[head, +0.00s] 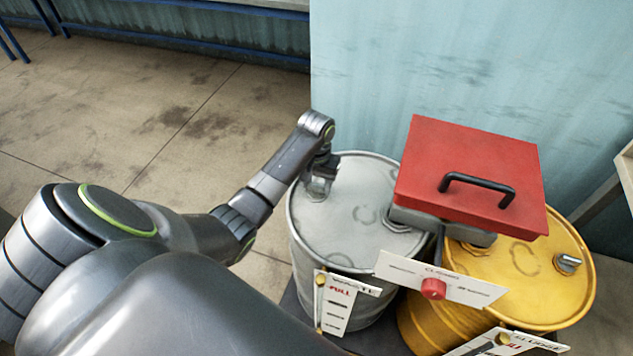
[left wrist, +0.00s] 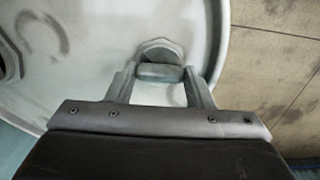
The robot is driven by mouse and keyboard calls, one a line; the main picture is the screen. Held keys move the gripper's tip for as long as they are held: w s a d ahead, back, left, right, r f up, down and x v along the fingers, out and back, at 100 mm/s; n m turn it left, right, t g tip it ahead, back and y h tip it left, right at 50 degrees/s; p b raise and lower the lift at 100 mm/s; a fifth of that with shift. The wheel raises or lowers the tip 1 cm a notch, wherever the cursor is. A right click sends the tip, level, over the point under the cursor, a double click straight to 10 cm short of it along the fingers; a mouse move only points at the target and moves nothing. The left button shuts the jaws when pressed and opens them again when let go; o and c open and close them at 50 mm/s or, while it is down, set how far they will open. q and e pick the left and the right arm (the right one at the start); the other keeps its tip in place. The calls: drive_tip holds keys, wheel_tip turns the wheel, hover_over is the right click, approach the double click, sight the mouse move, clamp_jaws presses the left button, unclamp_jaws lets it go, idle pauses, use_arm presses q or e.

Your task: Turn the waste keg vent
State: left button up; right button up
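The waste keg (head: 350,215) is a grey metal drum with a round lid, beside a yellow keg. Its vent (left wrist: 160,50) is a small grey metal fitting near the lid's rim. My left gripper (head: 320,182) reaches down onto the left part of that lid and hides most of the vent in the head view. In the left wrist view the two fingers of my left gripper (left wrist: 161,75) stand on either side of the vent, which fills the gap between the tips. They appear to touch it on both sides. My right gripper is not in view.
A yellow keg (head: 550,285) with its own vent (head: 568,262) stands at right. A red box (head: 470,165) with a black handle sits above both kegs. White signs (head: 440,280) and a red knob (head: 433,288) are in front. The floor at left is clear.

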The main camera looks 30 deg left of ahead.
use_arm(q)
drive_tip(key=shift+c, duration=0.7)
drive_tip(key=shift+r+n+p, duration=0.25)
drive_tip(key=shift+n+p, duration=0.15)
drive_tip(key=shift+p, duration=0.5)
drive_tip(key=n+p, duration=0.6)
drive_tip(key=p, duration=0.3)
drive_tip(key=shift+r+n, duration=0.1)
drive_tip(key=shift+n, duration=0.2)
drive_tip(key=shift+n+p, duration=0.4)
drive_tip(key=shift+p, duration=0.05)
drive_tip(key=n+p, duration=0.3)
drive_tip(key=n, duration=0.1)
drive_tip(key=shift+w+n, duration=0.1)
drive_tip(key=shift+n, duration=0.2)
drive_tip(key=n+p, duration=0.1)
drive_tip(key=n, duration=0.2)
drive_tip(key=shift+f+n+p, duration=0.2)
drive_tip(key=shift+n+p, duration=0.4)
drive_tip(key=shift+n, duration=0.5)
drive_tip(key=o, duration=1)
drive_tip(key=shift+f, duration=0.1)
